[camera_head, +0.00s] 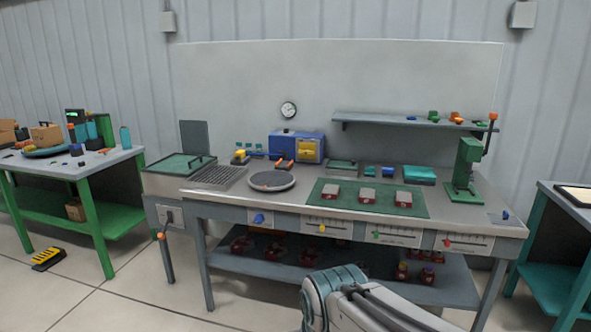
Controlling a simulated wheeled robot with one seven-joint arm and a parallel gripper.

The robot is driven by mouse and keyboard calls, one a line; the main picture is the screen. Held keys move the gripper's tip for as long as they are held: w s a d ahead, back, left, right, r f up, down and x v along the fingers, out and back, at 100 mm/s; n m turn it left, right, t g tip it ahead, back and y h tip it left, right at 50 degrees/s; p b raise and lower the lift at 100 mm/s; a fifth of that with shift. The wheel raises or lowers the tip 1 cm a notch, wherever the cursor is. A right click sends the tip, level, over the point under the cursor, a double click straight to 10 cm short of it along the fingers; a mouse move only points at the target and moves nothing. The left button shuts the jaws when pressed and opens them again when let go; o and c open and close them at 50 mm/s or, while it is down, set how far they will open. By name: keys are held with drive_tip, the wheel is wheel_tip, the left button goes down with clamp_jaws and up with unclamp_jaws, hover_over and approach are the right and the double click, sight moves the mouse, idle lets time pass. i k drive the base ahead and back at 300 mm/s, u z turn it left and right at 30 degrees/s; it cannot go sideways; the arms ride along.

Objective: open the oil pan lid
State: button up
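At the left end of the main bench there is a grey box-like pan (152,184) with a flat green lid or panel (183,162) on top. A thin dark bar that looks like a handle runs along the right side of the green panel. The green panel looks level, as if shut. A grey-green upright plate (195,137) stands behind it. I cannot tell whether that plate is part of the pan. My arm shows at the bottom centre, well to the right of the pan and in front of the bench. My gripper is not in view.
A slotted drain grate (217,177) and a round turntable (271,181) lie right of the pan. A lever with an orange knob (161,237) stands below the pan's front. A green-legged table (70,164) is at the left. The floor in front of the pan is clear.

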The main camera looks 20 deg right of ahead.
sight(353, 165)
drive_tip(key=u, duration=0.25)
drive_tip(key=i, duration=2.5)
drive_tip(key=z, duration=1.75)
drive_tip(key=i, duration=0.7)
drive_tip(key=z, duration=0.7)
